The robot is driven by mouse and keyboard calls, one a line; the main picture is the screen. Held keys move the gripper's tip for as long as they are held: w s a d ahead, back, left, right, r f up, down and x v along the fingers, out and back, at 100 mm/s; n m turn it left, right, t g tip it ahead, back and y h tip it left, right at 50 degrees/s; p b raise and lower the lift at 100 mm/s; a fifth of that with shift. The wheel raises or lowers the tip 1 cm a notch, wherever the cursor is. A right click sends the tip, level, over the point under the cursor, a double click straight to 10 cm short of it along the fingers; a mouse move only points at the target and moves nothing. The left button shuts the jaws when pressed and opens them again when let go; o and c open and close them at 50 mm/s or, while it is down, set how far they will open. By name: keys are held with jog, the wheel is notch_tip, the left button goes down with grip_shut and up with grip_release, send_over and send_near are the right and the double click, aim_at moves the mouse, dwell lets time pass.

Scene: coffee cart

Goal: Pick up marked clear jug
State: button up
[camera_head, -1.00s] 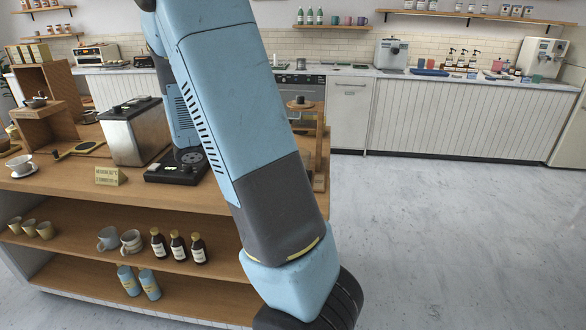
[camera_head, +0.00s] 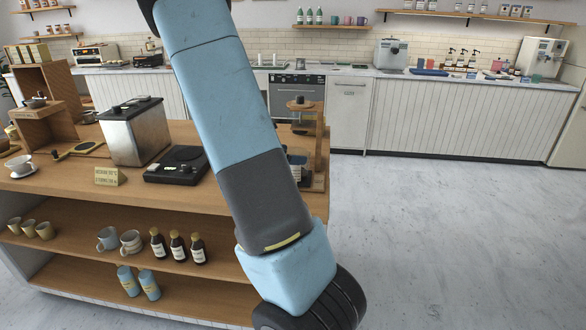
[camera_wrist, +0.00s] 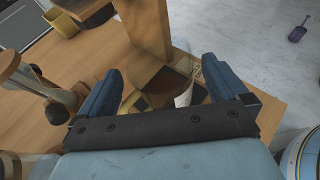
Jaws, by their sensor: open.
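In the wrist view, a see-through vessel with a pale marked label (camera_wrist: 184,97), which looks like the clear jug, stands low on the wooden counter beside a wooden stand. Its outline is hard to make out against the brown wood. My gripper (camera_wrist: 162,66) is open, with its two blue fingers apart on either side of the view of this vessel. Nothing is held, and I cannot tell whether the fingers touch it. In the head view my arm hides most of this spot and the jug is not clearly visible.
The wooden stand (camera_head: 319,150) rises close to my gripper at the counter's right end. A black scale-like device (camera_head: 178,165) and a metal box (camera_head: 133,135) stand to the left. Bottles and mugs fill the shelf below.

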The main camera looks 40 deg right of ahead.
jog(key=shift+d+f, duration=0.2)
jog(key=shift+d, duration=0.35)
jog(key=shift+s, duration=0.1)
jog(key=shift+c, duration=0.4)
jog(key=c, duration=1.3)
